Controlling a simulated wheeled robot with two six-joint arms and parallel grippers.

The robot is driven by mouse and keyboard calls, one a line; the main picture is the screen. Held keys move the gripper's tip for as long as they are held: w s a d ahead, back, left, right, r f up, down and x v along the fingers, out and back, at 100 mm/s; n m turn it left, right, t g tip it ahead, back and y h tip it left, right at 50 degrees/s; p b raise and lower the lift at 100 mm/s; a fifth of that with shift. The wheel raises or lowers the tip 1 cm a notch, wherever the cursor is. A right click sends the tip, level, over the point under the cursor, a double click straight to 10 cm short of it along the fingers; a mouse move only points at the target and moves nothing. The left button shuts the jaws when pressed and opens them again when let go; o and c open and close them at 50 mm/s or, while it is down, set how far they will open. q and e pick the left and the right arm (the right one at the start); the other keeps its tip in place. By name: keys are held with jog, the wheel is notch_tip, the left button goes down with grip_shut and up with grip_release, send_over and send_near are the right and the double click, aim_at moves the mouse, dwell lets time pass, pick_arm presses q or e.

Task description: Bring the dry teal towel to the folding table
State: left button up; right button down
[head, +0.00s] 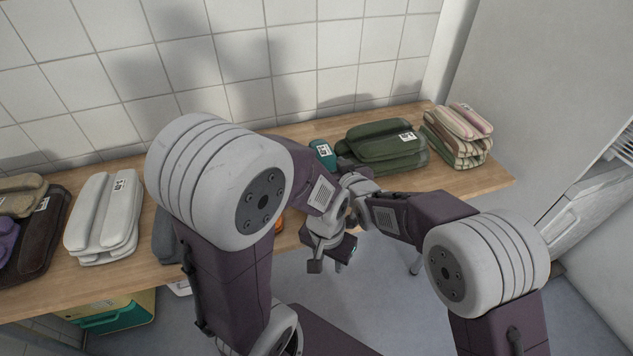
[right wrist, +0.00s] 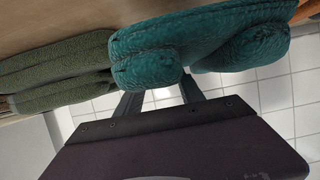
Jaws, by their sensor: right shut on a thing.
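The teal towel (head: 322,152) lies folded on the wooden table (head: 482,182), mostly hidden behind my arms in the head view. A white label shows on it. In the right wrist view the teal towel (right wrist: 200,45) fills the upper middle, with two rounded folds towards the camera. My right gripper (head: 343,166) is at its near side. In the right wrist view the right gripper's fingers (right wrist: 160,88) reach the towel's near edge and are shut on it. My left gripper (head: 328,266) hangs empty in front of the table edge, its two fingers apart.
A green towel stack (head: 385,148) and striped towels (head: 458,135) lie right of the teal towel. White (head: 104,215) and brown (head: 45,235) towels lie at left. A tiled wall stands behind. A green bin (head: 118,316) is below the table. Floor at right is clear.

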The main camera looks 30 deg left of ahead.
notch_tip(320, 180, down, 6)
jog(key=shift+w+r+b, duration=0.1)
jog(key=shift+b, duration=0.45)
jog(key=c, duration=0.7)
grip_release()
